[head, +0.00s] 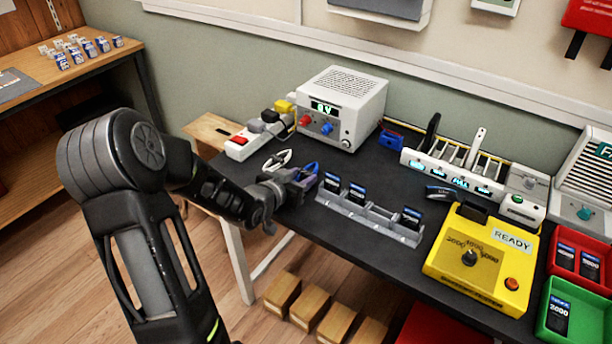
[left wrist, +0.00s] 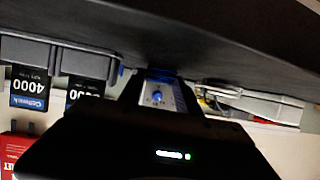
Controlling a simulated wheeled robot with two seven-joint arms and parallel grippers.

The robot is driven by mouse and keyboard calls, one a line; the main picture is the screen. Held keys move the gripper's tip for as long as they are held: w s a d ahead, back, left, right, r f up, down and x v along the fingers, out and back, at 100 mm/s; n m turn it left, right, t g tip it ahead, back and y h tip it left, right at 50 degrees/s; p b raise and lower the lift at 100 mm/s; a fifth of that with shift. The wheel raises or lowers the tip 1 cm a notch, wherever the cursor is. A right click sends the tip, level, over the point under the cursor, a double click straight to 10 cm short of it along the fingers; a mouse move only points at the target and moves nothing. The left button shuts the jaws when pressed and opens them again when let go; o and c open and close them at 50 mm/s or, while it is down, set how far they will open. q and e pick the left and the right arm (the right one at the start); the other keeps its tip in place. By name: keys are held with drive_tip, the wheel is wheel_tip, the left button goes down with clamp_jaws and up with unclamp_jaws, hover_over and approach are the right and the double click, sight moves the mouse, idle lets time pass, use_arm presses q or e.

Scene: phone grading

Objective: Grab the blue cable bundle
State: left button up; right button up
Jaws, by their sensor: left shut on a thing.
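The blue cable bundle (head: 307,171) lies at the left edge of the dark table in the head view. My left gripper (head: 294,178) reaches in from the left and is shut on it, partly covering it. A white cable bundle (head: 277,159) lies just behind the gripper. My right gripper is not in view.
A grey rack (head: 368,219) with several dark batteries stands right of my gripper. Behind are a white power supply (head: 343,106) and a power strip (head: 260,137). A yellow tester (head: 480,257) and red and green trays (head: 567,310) fill the right side.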

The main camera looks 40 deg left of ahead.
sight(301, 178)
use_arm(q)
clamp_jaws()
wheel_tip(301, 178, up, 10)
drive_tip(key=p, duration=0.1)
drive_tip(key=shift+p, duration=0.35)
idle(0.5)
